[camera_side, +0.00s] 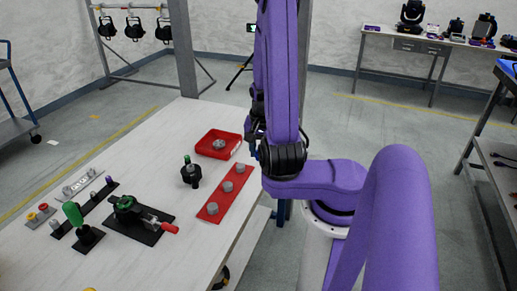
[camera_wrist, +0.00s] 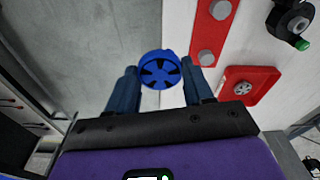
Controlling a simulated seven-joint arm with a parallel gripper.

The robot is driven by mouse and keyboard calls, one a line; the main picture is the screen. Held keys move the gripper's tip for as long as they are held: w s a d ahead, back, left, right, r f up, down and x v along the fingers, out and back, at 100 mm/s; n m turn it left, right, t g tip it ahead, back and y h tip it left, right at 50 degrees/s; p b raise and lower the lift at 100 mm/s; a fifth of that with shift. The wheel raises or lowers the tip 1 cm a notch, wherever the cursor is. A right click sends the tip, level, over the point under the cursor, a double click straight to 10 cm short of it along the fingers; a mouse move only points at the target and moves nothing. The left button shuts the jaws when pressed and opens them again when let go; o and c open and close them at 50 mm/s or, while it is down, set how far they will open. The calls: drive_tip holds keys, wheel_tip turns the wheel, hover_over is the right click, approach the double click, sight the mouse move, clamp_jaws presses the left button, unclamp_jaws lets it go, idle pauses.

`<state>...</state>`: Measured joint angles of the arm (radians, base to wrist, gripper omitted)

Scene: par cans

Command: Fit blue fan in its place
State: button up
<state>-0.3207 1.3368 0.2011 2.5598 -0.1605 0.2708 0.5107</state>
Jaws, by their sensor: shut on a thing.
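The blue fan (camera_wrist: 159,70) is a round disc with dark slots in the wrist view, held between the two fingers of my gripper (camera_wrist: 159,78). My gripper is shut on it, beyond the edge of the white table (camera_wrist: 170,20). In the side view my gripper is mostly hidden by my own purple arm, and I cannot make out the blue fan there. I cannot tell which spot is the fan's place.
A red plate (camera_side: 214,212) with three grey knobs lies close to my arm. A black part with a green top (camera_side: 190,174) stands left of it. A black fixture with a red handle (camera_side: 140,220) and several small parts fill the table's left side.

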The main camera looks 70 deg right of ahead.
drive_tip(key=shift+s+a, duration=0.1)
drive_tip(key=w+n, duration=0.5)
drive_tip(key=w, duration=0.7)
drive_tip(key=n+t+y, duration=0.1)
drive_tip(key=n, duration=1)
hover_over(124, 201)
drive_tip(key=shift+d+f, duration=0.3)
drive_tip(key=shift+f, duration=0.5)
drive_tip(key=shift+a+f, duration=0.15)
drive_tip(key=shift+a, duration=0.15)
drive_tip(key=shift+f, duration=2.65)
drive_tip(key=shift+f, duration=0.2)
drive_tip(key=o, duration=0.7)
